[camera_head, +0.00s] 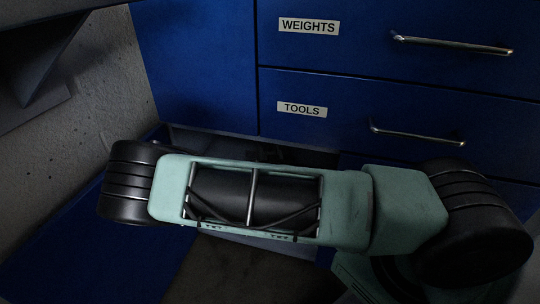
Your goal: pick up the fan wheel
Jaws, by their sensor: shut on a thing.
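The fan wheel is not visible in this view. My gripper is not visible either. My own green and black arm crosses the middle and lower right of the picture and covers much of what lies behind it.
Blue drawers face me, labelled WEIGHTS (309,26) and TOOLS (302,109), each with a metal bar handle. Both look shut. A dark gap shows below the TOOLS drawer, partly behind my arm. A rough grey wall (104,82) stands at the left. A blue surface (100,255) lies at lower left.

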